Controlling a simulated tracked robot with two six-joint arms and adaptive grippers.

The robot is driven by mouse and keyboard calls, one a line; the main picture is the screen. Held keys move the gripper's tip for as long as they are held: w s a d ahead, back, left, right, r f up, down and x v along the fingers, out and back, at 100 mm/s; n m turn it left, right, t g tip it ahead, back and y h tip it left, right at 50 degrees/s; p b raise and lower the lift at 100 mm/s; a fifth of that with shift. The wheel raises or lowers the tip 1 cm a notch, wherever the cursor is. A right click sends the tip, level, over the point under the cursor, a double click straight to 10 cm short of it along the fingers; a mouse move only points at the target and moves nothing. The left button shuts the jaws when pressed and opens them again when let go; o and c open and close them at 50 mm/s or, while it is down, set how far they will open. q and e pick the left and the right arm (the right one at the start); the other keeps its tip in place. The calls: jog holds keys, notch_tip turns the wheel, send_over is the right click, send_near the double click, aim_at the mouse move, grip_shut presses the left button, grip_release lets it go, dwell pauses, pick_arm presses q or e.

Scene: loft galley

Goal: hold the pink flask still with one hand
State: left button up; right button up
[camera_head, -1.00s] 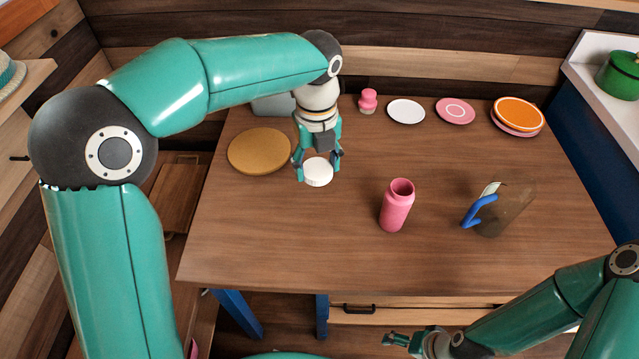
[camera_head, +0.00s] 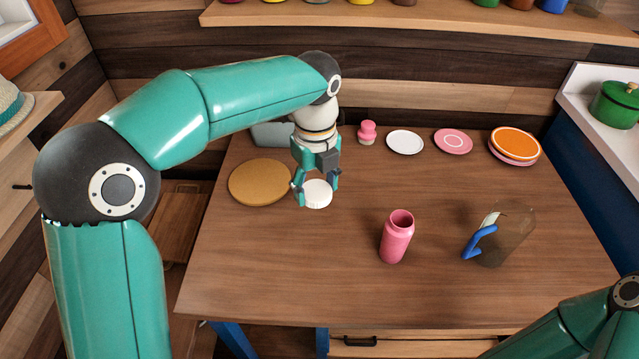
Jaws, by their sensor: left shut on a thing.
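The pink flask (camera_head: 394,243) stands upright on the wooden table, right of centre, with its mouth open and dark inside. No gripper touches it. My left gripper (camera_head: 317,188) points down at the left of the flask, well apart from it. It is shut on a round white lid (camera_head: 317,195), one finger on each side. I cannot tell exactly how high the lid is above the table. My right arm shows only at the lower right corner; its gripper is out of the picture.
A clear brown-tinted jug (camera_head: 508,238) with a blue handle stands right of the flask. A round tan board (camera_head: 258,183) lies left of the lid. A small pink bottle (camera_head: 367,133), a white plate (camera_head: 405,142) and other plates line the back. The table's front is clear.

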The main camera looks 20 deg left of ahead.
pick_arm(q)
jog(key=w+a+f+n, duration=0.1)
jog(key=f+n, duration=0.3)
jog(key=n, duration=0.4)
jog(key=w+a+f+n, duration=0.1)
jog(key=f+n, duration=0.3)
jog(key=n, duration=0.4)
jog(key=w+a+f+n, duration=0.1)
jog(key=a+f+n, duration=0.1)
jog(key=f+n, duration=0.3)
jog(key=shift+n, duration=1.4)
jog(key=shift+a+f+n, duration=0.1)
jog(key=shift+f+n, duration=0.45)
jog(key=shift+n, duration=0.55)
